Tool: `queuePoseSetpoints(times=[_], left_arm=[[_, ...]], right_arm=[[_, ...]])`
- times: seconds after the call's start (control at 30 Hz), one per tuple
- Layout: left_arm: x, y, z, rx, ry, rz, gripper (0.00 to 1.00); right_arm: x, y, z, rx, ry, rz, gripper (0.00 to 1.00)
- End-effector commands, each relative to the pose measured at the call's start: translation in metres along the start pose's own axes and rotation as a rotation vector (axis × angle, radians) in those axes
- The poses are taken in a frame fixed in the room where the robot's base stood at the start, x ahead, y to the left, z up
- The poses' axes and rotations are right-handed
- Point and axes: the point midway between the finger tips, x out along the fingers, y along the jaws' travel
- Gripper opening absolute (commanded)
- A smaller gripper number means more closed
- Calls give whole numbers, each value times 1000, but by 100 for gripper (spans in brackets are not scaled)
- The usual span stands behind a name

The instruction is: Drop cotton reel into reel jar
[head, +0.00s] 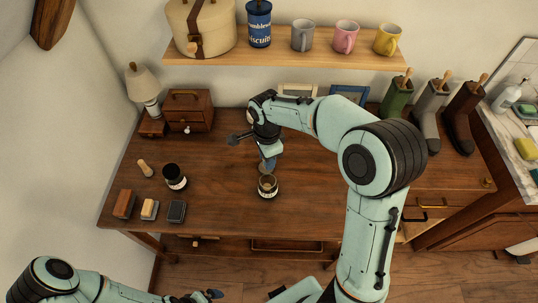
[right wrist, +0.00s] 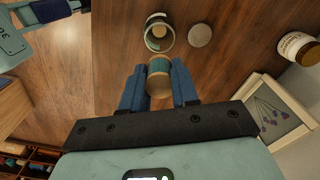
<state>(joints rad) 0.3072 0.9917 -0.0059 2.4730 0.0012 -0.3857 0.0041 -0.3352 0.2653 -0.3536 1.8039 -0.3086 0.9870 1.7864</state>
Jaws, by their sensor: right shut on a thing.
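My right gripper (right wrist: 158,88) is shut on the cotton reel (right wrist: 159,77), which has pale wooden ends and a teal band. In the head view the right gripper (head: 269,163) hangs over the desk just behind the reel jar; I cannot make out the reel there. The reel jar (head: 268,191) is open glass, upright, with something brownish inside. It also shows in the right wrist view (right wrist: 160,45), just beyond the reel, which appears outside it. A round pale lid (right wrist: 200,35) lies beside the jar. My left gripper (head: 205,295) is low at the bottom edge, its opening unclear.
On the wooden desk (head: 215,215) a dark jar (head: 174,177), a wooden-handled tool (head: 145,168) and several brushes or blocks (head: 149,209) stand left. A small chest (head: 188,110) and picture frames (head: 349,96) are at the back.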

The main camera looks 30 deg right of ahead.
Motion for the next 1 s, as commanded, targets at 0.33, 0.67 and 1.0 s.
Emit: queuePoseSetpoints(times=[0.33, 0.67, 1.0], left_arm=[[19, -11, 11, -5, -16, -5, 100], [48, -25, 23, -12, -33, -12, 100], [59, -30, 26, -14, -39, -13, 100]], right_arm=[[28, 1, 0, -1, 0, 3, 1], [68, 1, 0, -1, 0, 3, 1], [84, 0, 0, -1, 0, 0, 1]])
